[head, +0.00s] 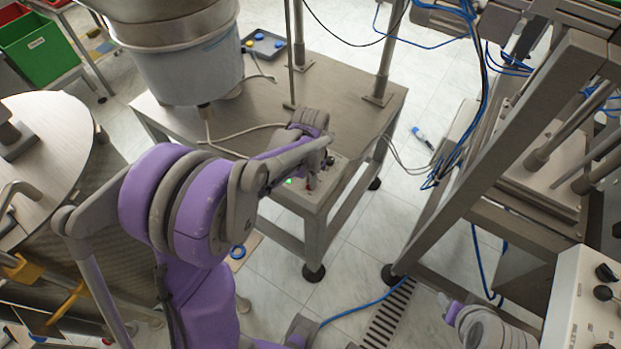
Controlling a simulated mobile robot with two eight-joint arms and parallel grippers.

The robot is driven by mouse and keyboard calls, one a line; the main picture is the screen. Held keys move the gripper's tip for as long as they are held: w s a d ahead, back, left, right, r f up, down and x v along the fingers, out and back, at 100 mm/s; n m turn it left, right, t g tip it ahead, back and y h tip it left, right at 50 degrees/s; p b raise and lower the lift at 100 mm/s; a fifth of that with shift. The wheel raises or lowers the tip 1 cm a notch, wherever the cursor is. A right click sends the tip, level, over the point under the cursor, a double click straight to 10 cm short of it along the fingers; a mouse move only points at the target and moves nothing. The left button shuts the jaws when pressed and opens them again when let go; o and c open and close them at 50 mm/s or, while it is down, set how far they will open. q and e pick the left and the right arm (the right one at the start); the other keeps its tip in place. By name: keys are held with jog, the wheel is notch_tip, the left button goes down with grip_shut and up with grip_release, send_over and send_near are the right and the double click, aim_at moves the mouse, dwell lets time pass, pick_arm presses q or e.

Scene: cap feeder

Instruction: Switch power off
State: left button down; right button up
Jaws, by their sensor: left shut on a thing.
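A small metal control box (322,192) sits at the front right corner of the steel feeder table. A green light (289,182) glows on its left part, and a small red control (309,183) shows beside it. My left gripper (328,152) is over the top of this box, with its fingers low at the panel. It is shut on a small control there, which looks like the power switch; the fingers mostly hide it, so its position cannot be read. Part of my right arm shows at the bottom right, but I cannot make out its gripper's fingers.
A metal frame machine (520,130) with blue cables stands at the right. A round table (50,120) and green bin (38,50) are at the left.

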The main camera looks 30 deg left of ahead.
pick_arm(q)
jog(key=n+b, duration=0.1)
jog(key=n, duration=0.4)
jog(key=shift+f, duration=0.1)
jog(key=n+b, duration=0.1)
jog(key=n, duration=0.4)
jog(key=shift+n+b, duration=0.35)
jog(key=shift+n, duration=0.05)
dwell(0.3)
jog(key=c, duration=0.9)
grip_release()
notch_tip(320, 180, up, 11)
jog(key=shift+p, duration=0.45)
jog(key=shift+s, duration=0.1)
